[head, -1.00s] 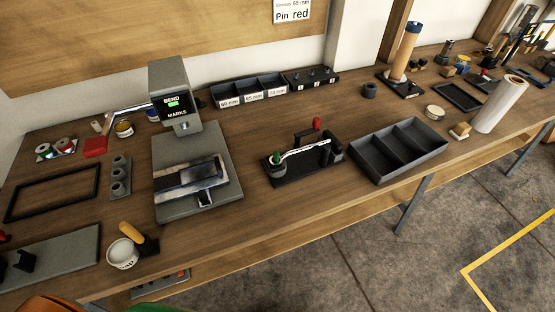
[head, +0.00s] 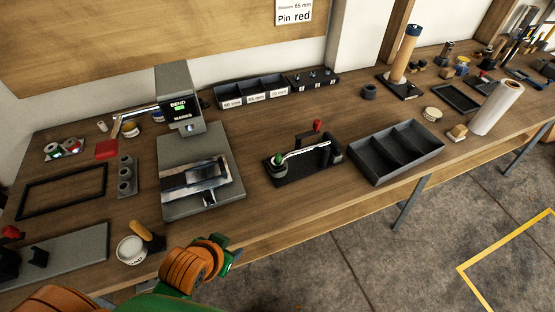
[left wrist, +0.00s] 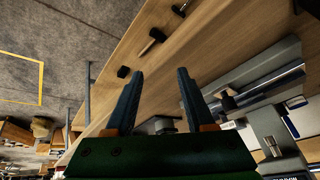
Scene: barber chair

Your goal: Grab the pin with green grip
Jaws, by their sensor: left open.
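The pin with green grip (head: 277,159) stands upright at the left end of a black fixture (head: 300,172) in the middle of the bench. A curved silvery piece (head: 305,150) runs from beside it toward the fixture's right end. A second pin with a red grip (head: 317,125) stands at the back of the fixture. My left gripper (head: 232,258) is at the bench's front edge, nearer than the fixture and to its left, apart from the pin. In the left wrist view its two fingers (left wrist: 158,98) are spread and empty. My right gripper is not seen.
A grey press (head: 180,150) stands left of the fixture, and a dark divided tray (head: 375,170) stands right of it. A white cup (head: 131,250) is near the front left. A wall sign (head: 293,12) reads "Pin red". Bare bench lies in front of the fixture.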

